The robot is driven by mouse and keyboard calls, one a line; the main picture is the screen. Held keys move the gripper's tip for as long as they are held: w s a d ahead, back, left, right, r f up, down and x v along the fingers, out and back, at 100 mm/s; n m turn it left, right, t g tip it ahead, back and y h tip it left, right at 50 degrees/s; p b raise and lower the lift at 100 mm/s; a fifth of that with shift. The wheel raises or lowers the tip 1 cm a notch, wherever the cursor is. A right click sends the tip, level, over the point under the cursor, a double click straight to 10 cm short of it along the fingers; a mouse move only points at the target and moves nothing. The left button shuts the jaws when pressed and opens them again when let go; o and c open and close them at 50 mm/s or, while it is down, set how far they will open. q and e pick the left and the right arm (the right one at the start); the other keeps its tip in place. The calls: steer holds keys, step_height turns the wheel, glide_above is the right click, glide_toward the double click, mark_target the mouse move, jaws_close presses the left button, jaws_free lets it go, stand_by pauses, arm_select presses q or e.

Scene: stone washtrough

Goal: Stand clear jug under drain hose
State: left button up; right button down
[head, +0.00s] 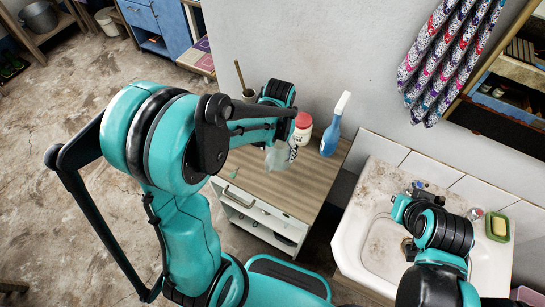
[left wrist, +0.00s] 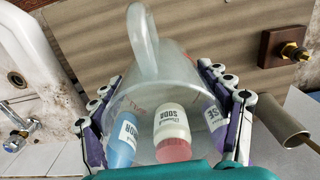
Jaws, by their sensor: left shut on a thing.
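My left gripper (head: 285,135) is partly hidden in the head view. My right gripper (head: 402,208) is over the sink; its fingers are unclear. I cannot make out a drain hose.
On the cabinet (head: 310,190), a soda jar (head: 302,128) and a blue spray bottle (head: 331,132) stand close behind the jug. A pot with a stick (head: 247,94) stands left of them. A dark square block with a brass fitting (left wrist: 290,48) is nearby. The sink (head: 365,195) is right.

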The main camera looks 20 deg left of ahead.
arm_select(q)
steer(key=shift+s+a+f, duration=0.2)
steer(key=shift+a+f, duration=0.2)
steer(key=shift+a, duration=0.2)
steer(key=shift+a+f, duration=0.15)
steer(key=shift+a, duration=0.1)
steer(key=shift+w+a+f, duration=0.1)
steer(key=shift+f, duration=0.15)
steer(key=f, duration=0.1)
steer(key=f+b, duration=0.1)
steer(key=f, duration=0.1)
steer(key=shift+w+a+f+b, duration=0.1)
steer(key=shift+w+f+b, duration=0.15)
steer(key=shift+b, duration=0.1)
steer(key=shift+f, duration=0.1)
steer(key=shift+f, duration=0.15)
steer(key=o, duration=1.2)
steer(key=shift+s, duration=0.1)
